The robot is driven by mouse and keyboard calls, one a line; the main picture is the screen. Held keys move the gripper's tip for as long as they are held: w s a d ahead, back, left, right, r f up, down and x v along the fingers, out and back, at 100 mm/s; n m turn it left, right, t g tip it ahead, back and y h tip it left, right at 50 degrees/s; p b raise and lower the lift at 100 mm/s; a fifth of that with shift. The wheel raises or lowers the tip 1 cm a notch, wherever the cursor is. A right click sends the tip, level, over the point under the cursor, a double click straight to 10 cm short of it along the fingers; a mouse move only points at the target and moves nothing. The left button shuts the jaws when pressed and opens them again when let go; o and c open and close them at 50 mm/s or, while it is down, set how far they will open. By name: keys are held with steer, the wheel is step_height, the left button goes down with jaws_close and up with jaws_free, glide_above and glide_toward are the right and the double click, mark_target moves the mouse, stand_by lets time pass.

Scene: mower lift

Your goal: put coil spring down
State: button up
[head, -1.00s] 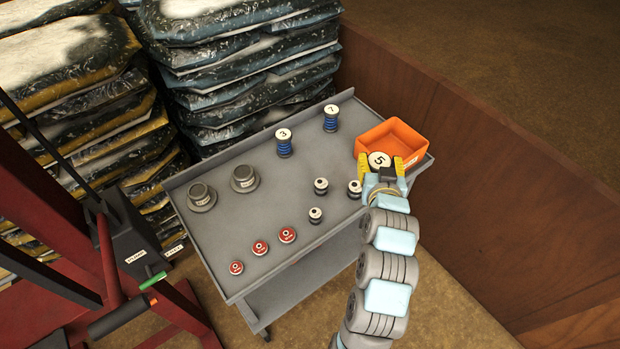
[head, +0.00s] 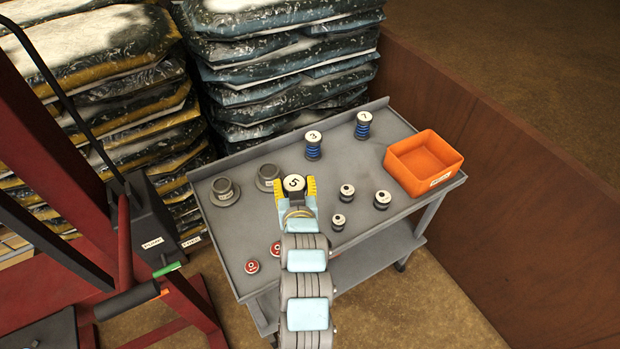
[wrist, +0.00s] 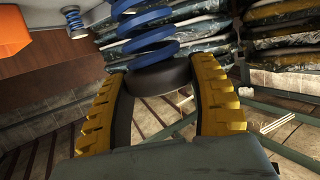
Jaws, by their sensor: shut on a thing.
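My gripper (head: 295,192) is shut on a coil spring (head: 294,182) with a white top marked 5. In the wrist view its blue coils (wrist: 150,37) and dark end cap (wrist: 158,76) show between the yellow finger pads. In the head view it is over the grey cart top (head: 300,150), just right of a grey flanged cup. I cannot tell its height above the surface. Two other blue coil springs, marked 3 (head: 313,147) and 7 (head: 362,126), stand upright towards the back of the cart.
An orange bin (head: 424,162) sits at the cart's right end. Two grey flanged cups (head: 223,191) stand at left. Three small black-and-white parts (head: 347,192) stand right of my gripper. Red discs (head: 252,266) lie near the front edge. Stacked bags (head: 285,75) rise behind.

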steer(key=shift+w+d+f+b, duration=0.15)
steer(key=shift+w+f, duration=1.85)
steer(key=shift+w, duration=0.05)
steer(key=shift+w+d+f+b, duration=0.15)
steer(key=shift+w+f+b, duration=0.05)
steer(key=shift+w+f, duration=1.85)
steer(key=shift+w+d+f+b, duration=0.15)
steer(key=shift+w+f, duration=1.85)
steer(key=shift+w, duration=0.05)
steer(key=o, duration=1.2)
steer(key=shift+o, duration=0.2)
steer(key=shift+f, duration=0.1)
